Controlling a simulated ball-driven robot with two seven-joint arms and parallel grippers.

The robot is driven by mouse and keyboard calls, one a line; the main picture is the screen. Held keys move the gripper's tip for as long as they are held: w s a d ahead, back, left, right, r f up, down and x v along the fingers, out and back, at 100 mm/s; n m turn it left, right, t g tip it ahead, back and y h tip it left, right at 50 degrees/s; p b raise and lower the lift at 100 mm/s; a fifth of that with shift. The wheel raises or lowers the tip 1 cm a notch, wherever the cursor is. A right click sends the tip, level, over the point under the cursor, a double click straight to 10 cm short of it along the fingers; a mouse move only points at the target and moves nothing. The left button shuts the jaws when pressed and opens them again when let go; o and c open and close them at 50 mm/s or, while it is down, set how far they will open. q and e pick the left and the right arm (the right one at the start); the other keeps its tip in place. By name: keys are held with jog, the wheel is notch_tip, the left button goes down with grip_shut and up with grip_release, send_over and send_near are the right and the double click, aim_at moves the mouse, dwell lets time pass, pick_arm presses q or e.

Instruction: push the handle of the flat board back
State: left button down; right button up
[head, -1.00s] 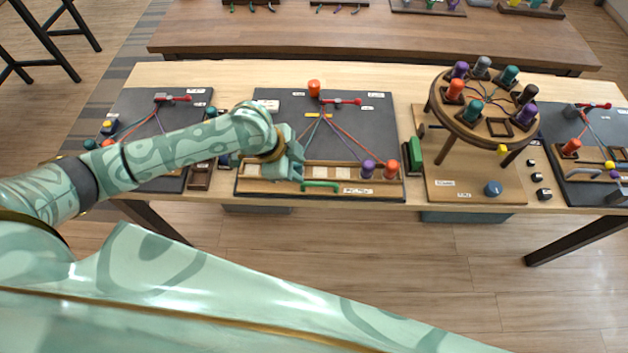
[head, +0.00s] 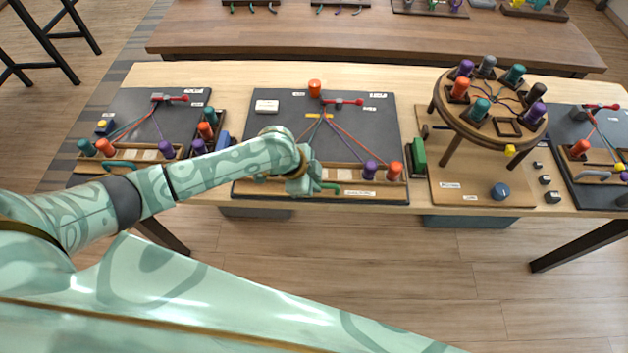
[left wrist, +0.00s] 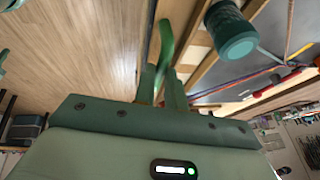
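The flat board (head: 355,125) is dark grey and lies on the table in the middle of the head view. Its green handle (head: 330,186) is on the wooden front rail, partly hidden by my left gripper. My left gripper (head: 301,186) is at the left part of the handle. In the left wrist view the green handle (left wrist: 166,42) runs down to my close-set fingers (left wrist: 162,90), with its near end between or just behind them. I cannot tell if they are closed on it. My right gripper is not in view.
A purple bobbin (head: 369,169) and an orange bobbin (head: 394,171) stand on the rail's right side. A dark green bobbin (left wrist: 231,30) is close by my fingers. A round braiding stand (head: 520,127) is to the right; another board (head: 180,115) is to the left.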

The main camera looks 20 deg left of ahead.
pick_arm(q)
jog(key=w, duration=0.2)
jog(key=w+a+b, duration=0.1)
jog(key=w, duration=0.1)
jog(key=shift+a+f, duration=0.1)
jog(key=shift+w+a+b, duration=0.1)
jog(key=shift+w+b, duration=0.2)
jog(key=shift+w, duration=0.05)
jog(key=shift+r, duration=0.2)
jog(key=c, duration=1.6)
grip_release()
jog(key=shift+o, duration=0.7)
jog(key=shift+w+f, duration=0.1)
jog(key=p+v, duration=0.5)
jog(key=v, duration=1.1)
